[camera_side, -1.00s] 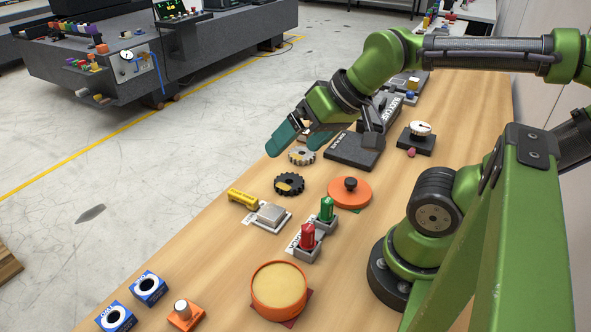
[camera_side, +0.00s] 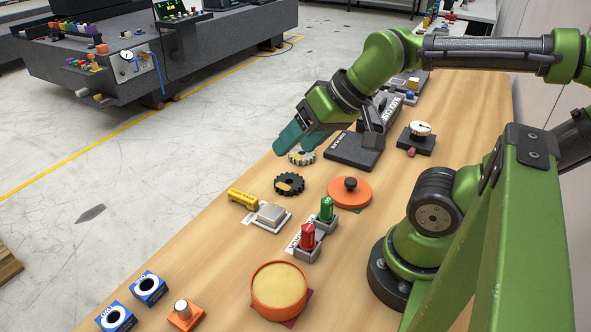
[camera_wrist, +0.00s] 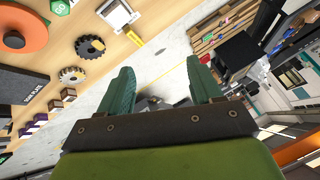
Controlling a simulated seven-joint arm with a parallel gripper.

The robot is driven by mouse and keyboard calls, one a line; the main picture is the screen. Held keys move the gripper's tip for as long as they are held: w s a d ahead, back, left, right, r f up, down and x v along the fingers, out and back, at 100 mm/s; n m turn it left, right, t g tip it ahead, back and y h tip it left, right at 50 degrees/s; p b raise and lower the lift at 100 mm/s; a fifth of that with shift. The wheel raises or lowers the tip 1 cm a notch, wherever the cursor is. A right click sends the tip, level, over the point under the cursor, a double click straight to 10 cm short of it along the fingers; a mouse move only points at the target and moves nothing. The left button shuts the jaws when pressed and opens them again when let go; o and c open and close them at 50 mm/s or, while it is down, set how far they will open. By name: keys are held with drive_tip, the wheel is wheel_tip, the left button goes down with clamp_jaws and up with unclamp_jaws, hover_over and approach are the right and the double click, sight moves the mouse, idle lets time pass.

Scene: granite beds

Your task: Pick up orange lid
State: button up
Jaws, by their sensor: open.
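The orange lid (camera_side: 348,191) is a flat round disc with a black knob (camera_side: 350,184) on top. It lies on a green patch near the middle of the wooden table. In the wrist view, part of the orange lid (camera_wrist: 22,26) shows at the upper left, cut off by the frame edge. My gripper (camera_side: 285,146) is up at the table's left edge, beyond the lid and apart from it. In the wrist view, its two teal fingers (camera_wrist: 160,82) are spread with nothing between them.
An orange round container (camera_side: 280,312) with a tan top stands nearer the camera. Red (camera_side: 308,236) and green (camera_side: 327,210) pieces stand in grey holders close to the lid.

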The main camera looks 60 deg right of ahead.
drive_tip(key=m+g+h, duration=0.1)
drive_tip(key=m+g, duration=0.5)
drive_tip(key=m, duration=2.2)
hover_over(351, 181)
drive_tip(key=s, duration=0.1)
drive_tip(key=f, duration=1.5)
drive_tip(key=shift+d+f, duration=0.25)
drive_tip(key=shift+n, duration=0.3)
drive_tip(key=shift+w+a+f, duration=0.1)
drive_tip(key=shift+w+f, duration=0.05)
drive_tip(key=shift+f, duration=0.8)
drive_tip(key=shift+w+a+f, duration=0.1)
drive_tip(key=shift+w+f, duration=0.05)
drive_tip(key=shift+f, duration=0.85)
drive_tip(key=shift+w+f, duration=0.15)
drive_tip(key=shift+f, duration=0.8)
drive_tip(key=shift+c, duration=0.3)
